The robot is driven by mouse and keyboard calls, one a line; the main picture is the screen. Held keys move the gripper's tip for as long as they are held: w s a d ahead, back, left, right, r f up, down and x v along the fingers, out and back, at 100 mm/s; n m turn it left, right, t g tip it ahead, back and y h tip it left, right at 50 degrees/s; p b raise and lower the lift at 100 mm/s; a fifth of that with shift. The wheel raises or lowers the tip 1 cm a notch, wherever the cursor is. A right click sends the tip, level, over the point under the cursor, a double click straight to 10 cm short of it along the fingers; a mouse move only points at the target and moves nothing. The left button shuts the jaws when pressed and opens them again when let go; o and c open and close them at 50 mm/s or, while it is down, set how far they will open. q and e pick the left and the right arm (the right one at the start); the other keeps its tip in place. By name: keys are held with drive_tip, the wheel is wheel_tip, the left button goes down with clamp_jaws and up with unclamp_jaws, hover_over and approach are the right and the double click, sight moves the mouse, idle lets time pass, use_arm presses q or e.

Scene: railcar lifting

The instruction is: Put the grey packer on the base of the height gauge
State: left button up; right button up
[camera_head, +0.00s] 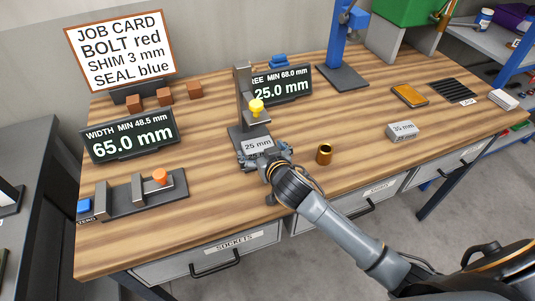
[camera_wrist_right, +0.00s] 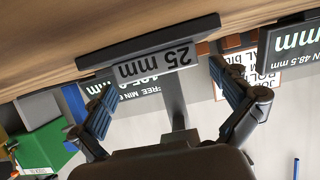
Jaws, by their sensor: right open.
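The height gauge (camera_head: 244,95) stands mid-bench, with a dark upright, a yellow knob and a flat dark base (camera_head: 236,132). A grey packer marked 25 mm (camera_head: 258,143) rests on the base; it also shows in the upside-down wrist view (camera_wrist_right: 158,66), against the dark base plate (camera_wrist_right: 150,40). My right gripper (camera_head: 265,158) is at the packer's near side. In the wrist view its blue-padded fingers (camera_wrist_right: 168,100) are open, spread wide on either side of the packer and apart from it. My left gripper is not in view.
Another grey block with a label (camera_head: 403,131) lies to the right. A brass cup (camera_head: 324,153) stands close to the right of my gripper. A width gauge (camera_head: 135,195) is at the left front. Displays (camera_head: 280,86) stand behind. Bench between cup and grey block is clear.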

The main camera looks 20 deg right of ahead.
drive_tip(key=v, duration=0.3)
drive_tip(key=b+v, duration=0.1)
drive_tip(key=v, duration=0.7)
drive_tip(key=shift+w+r, duration=0.2)
drive_tip(key=shift+r, duration=0.1)
drive_tip(key=shift+s+d+r, duration=0.15)
drive_tip(key=shift+s+r, duration=0.25)
drive_tip(key=shift+s, duration=0.25)
